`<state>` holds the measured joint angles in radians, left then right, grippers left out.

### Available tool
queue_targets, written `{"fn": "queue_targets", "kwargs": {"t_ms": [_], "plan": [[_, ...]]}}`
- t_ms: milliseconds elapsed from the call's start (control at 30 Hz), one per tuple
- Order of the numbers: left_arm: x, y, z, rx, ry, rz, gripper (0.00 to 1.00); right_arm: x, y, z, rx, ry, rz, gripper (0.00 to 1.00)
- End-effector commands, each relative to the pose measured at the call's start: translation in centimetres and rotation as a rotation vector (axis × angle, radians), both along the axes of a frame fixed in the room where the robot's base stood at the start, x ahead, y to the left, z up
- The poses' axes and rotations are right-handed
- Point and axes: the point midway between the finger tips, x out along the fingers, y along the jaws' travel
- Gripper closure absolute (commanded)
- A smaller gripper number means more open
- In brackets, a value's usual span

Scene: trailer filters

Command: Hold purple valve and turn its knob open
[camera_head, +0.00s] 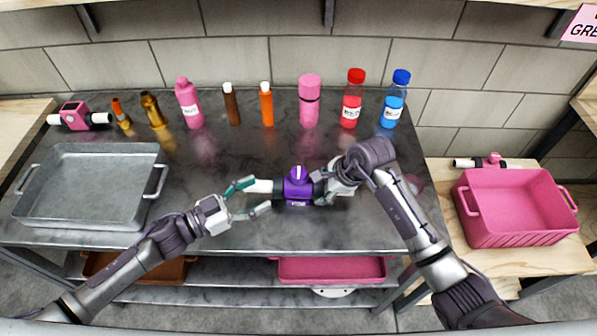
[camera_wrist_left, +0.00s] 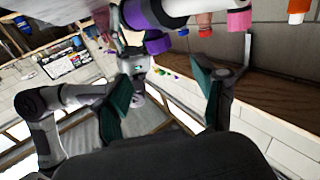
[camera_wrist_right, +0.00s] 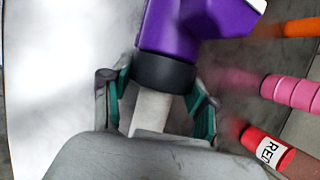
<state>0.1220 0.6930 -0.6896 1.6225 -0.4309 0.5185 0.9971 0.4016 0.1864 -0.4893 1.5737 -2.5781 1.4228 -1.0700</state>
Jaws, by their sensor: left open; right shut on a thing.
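The purple valve (camera_head: 298,189) is in the middle of the head view, at the dark table, with a purple knob (camera_head: 298,172) on top and a white pipe end (camera_head: 262,186) at its left. My right gripper (camera_head: 325,187) is shut on the valve's right end; the right wrist view shows its fingers on both sides of the white pipe below the black collar (camera_wrist_right: 163,73). My left gripper (camera_head: 252,197) is open, its fingers near the valve's left pipe end. The left wrist view shows the open fingers (camera_wrist_left: 165,90) with the purple valve (camera_wrist_left: 145,14) beyond them.
A metal tray (camera_head: 88,225) stands at the left of the table (camera_head: 230,150). Several bottles, including a red one (camera_head: 352,100) and a blue one (camera_head: 394,100), line the back. A pink valve (camera_head: 75,115) is at the back left. A pink crate (camera_head: 515,235) stands on the right side table.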

Motion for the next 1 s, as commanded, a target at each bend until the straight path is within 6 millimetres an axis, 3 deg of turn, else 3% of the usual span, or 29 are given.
{"fn": "queue_targets", "kwargs": {"t_ms": [600, 1000], "plan": [[5.4, -9.0, 0.0, -0.002, 0.000, -0.001, 0.30, 0.1, 0.0, 0.1, 0.001, -0.002, 0.000, 0.89], [6.1, -10.0, 0.0, -0.001, 0.001, -0.001, 0.30, 0.1, 0.0, 0.1, 0.001, -0.002, 0.000, 0.89]]}}
